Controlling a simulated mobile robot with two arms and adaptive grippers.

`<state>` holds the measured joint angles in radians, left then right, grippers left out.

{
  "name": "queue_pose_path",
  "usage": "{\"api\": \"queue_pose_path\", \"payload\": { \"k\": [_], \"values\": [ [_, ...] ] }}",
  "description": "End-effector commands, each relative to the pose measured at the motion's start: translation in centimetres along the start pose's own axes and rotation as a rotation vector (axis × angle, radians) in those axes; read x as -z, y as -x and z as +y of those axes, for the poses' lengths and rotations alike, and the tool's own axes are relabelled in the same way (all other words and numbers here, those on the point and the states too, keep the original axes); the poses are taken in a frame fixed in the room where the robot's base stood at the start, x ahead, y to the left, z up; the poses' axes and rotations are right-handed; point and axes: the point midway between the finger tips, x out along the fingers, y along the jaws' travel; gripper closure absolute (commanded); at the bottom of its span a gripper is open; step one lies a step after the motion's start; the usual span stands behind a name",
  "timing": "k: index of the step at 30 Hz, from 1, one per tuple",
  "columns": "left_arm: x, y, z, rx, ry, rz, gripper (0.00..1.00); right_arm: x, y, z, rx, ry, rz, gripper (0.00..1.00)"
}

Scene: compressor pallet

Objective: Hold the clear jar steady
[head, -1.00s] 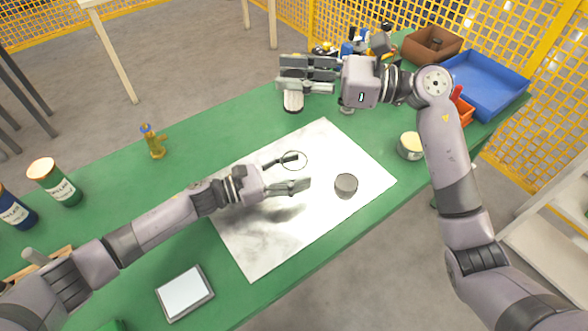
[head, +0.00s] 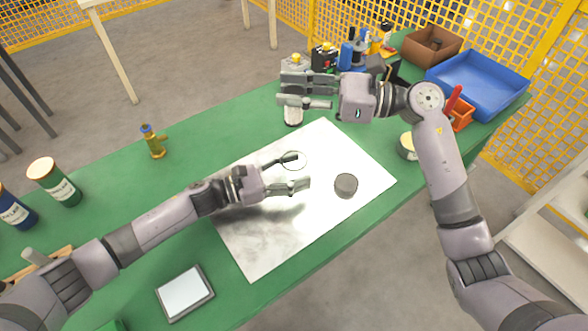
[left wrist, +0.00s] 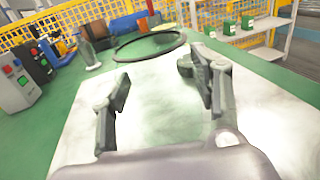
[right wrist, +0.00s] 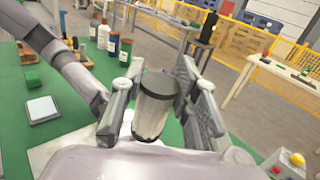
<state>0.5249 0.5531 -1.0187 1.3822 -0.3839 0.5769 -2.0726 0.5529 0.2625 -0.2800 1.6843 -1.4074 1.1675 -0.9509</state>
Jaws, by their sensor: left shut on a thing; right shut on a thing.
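The clear jar shows in the head view mainly as a thin dark ring (head: 306,161) over the pale mat. In the left wrist view its dark rim (left wrist: 140,61) is a wide ellipse beyond the fingers, and its see-through wall hardly shows. My left gripper (head: 303,172) has its fingers on either side of the jar. My right gripper (head: 281,89) is shut on a pale cylinder (head: 293,116) above the bench's far side. In the right wrist view this cylinder (right wrist: 154,112) has a dark band near its top and sits between both fingers.
A dark round disc (head: 346,185) lies on the pale mat (head: 255,250). A cream-topped tin (head: 407,147), blue tray (head: 490,85) and brown bin (head: 432,46) stand right. A brass fitting (head: 154,143), green can (head: 60,185) and tablet (head: 185,293) are left. Green bench around the mat is mostly clear.

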Motion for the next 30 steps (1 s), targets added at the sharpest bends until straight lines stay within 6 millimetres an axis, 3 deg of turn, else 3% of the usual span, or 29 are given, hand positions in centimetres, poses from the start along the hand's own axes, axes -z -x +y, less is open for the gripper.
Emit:
{"api": "queue_pose_path", "payload": {
  "k": [30],
  "values": [
    [0.0, 0.0, 0.0, -0.001, 0.000, 0.001, 0.76, 7.2, 0.0, 0.0, 0.001, -0.003, 0.000, 0.95]
  ]
}}
